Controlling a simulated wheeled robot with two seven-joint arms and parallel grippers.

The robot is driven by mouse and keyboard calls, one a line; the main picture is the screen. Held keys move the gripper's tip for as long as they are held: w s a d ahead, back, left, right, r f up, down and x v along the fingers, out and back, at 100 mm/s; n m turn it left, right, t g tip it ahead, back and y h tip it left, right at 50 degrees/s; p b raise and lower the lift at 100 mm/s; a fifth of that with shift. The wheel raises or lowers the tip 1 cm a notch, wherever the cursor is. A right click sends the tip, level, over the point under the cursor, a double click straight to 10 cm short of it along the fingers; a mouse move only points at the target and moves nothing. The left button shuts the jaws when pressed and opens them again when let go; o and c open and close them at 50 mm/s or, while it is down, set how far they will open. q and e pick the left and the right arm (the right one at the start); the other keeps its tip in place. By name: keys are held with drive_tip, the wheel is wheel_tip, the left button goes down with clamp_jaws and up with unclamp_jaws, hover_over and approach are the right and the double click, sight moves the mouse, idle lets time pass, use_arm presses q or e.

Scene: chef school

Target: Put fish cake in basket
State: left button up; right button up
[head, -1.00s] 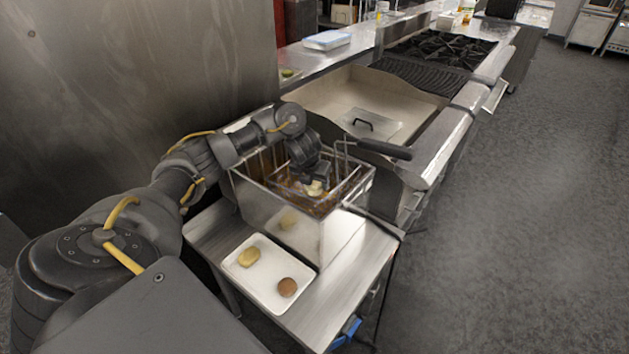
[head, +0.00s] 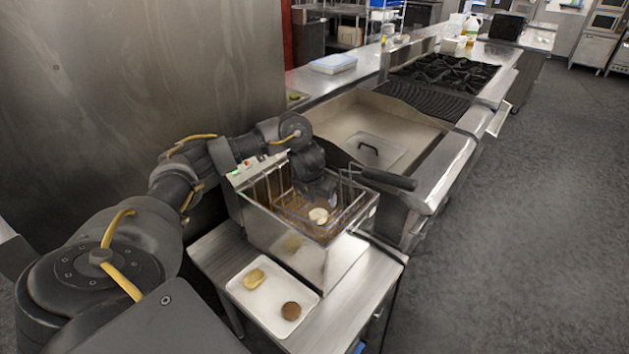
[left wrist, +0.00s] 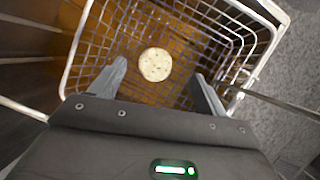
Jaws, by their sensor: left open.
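A pale round fish cake (head: 318,215) lies in the wire basket (head: 346,208), which sits in the fryer. The left wrist view shows the cake (left wrist: 155,64), flecked and flat, inside the basket's wire walls (left wrist: 236,68) over brown oil. My left gripper (head: 318,190) is over the basket, just above the cake. In the left wrist view its fingers (left wrist: 162,88) are spread wide, with the cake seen beyond them and apart from them. My right gripper is not in view.
A white tray (head: 262,309) on the steel table holds a yellowish piece (head: 254,278) and a brown round patty (head: 291,311). The basket's dark handle (head: 388,180) sticks out right.

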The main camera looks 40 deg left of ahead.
use_arm(q)
drive_tip(key=p+v, duration=0.2)
drive_tip(key=v, duration=0.5)
drive_tip(key=shift+s+r, duration=0.1)
idle(0.4)
